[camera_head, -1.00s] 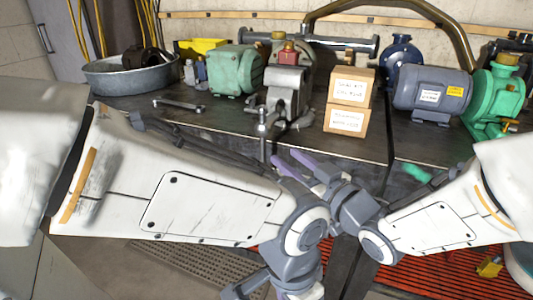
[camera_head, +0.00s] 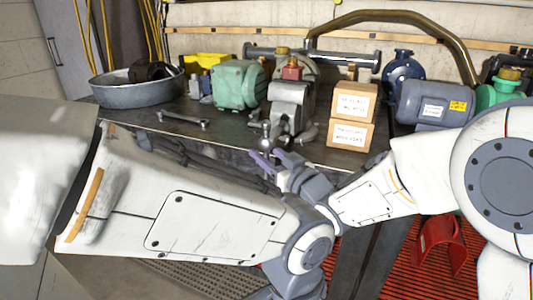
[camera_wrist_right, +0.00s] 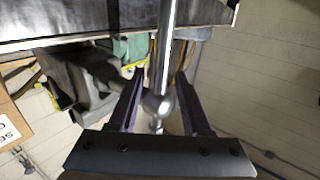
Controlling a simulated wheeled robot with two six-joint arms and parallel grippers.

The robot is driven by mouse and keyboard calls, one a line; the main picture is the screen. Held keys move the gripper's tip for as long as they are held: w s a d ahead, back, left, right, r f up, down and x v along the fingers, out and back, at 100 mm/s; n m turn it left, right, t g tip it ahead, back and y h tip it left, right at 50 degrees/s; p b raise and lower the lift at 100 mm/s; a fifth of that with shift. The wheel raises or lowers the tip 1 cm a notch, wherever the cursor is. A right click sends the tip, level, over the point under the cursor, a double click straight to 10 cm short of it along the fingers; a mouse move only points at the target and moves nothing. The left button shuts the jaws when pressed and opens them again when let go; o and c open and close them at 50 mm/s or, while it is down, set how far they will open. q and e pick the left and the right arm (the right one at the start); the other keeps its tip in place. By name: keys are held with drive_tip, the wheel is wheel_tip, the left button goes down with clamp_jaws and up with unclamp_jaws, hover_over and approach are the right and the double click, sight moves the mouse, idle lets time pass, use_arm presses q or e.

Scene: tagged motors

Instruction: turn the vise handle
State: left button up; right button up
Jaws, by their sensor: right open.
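The grey vise (camera_head: 290,98) stands at the front edge of the dark workbench. Its handle (camera_head: 266,136) hangs at the front of the vise, with a ball-like knob. In the right wrist view the handle (camera_wrist_right: 166,50) is a shiny rod running upright between my fingers. My right gripper (camera_head: 267,158) is just below the handle; in the wrist view its purple fingers (camera_wrist_right: 161,78) are open, one on each side of the rod, with gaps visible. My left arm crosses the lower left of the head view, but its gripper is out of frame.
A wrench (camera_head: 183,118) and a metal basin (camera_head: 135,92) lie left of the vise. Two stacked boxes (camera_head: 352,118) and a blue-grey motor (camera_head: 430,103) are to the right. A red piece (camera_head: 440,240) sits on the red slatted floor.

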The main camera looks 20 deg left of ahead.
clamp_jaws()
idle(1.3)
